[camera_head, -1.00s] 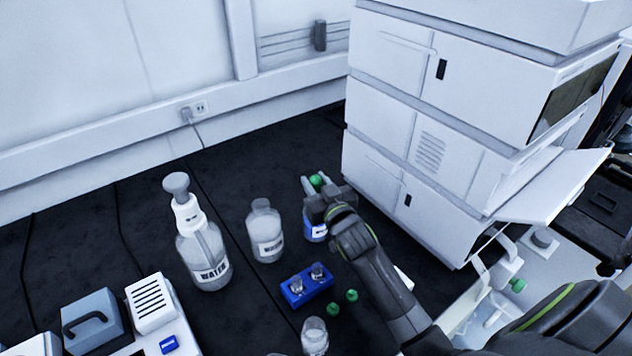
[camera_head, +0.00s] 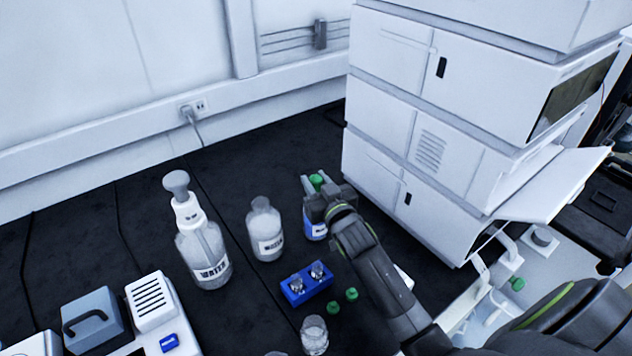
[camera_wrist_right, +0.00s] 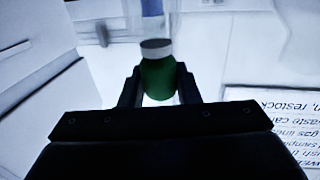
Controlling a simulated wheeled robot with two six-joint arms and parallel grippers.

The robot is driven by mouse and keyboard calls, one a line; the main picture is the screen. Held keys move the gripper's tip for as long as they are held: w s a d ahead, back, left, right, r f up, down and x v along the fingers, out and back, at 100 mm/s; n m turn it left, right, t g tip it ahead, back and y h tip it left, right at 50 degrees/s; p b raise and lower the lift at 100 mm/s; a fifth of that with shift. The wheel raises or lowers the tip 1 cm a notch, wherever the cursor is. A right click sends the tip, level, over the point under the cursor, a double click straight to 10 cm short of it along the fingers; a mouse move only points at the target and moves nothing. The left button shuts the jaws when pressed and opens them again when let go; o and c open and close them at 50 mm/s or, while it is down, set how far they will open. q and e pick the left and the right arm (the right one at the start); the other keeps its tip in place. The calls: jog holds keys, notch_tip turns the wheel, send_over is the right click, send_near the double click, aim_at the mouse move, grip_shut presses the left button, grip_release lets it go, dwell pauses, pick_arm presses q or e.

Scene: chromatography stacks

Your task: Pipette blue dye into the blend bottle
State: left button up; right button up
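My right gripper (camera_head: 318,186) is shut on a green cap (camera_head: 316,180) in the head view. In the right wrist view the same cap (camera_wrist_right: 157,78) sits between the two fingers, its grey rim facing the clear bottle beyond. A bottle with blue liquid (camera_head: 315,231) stands under the gripper, its neck hidden. A clear bottle (camera_head: 264,222) stands to its left; I cannot read its label surely, so I cannot tell whether it is the blend bottle. My left gripper is out of view.
A WATER wash bottle (camera_head: 203,258) stands left. A blue rack (camera_head: 304,292) holds two small vials, with two green caps (camera_head: 333,308) beside it and a glass vessel (camera_head: 314,338) in front. The white instrument stack (camera_head: 385,140) stands close right of the gripper. The back bench is clear.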

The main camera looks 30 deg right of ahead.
dwell(0.4)
notch_tip(320, 180, up, 12)
jog(key=p, duration=1.2)
jog(key=shift+r, duration=0.2)
dwell(0.4)
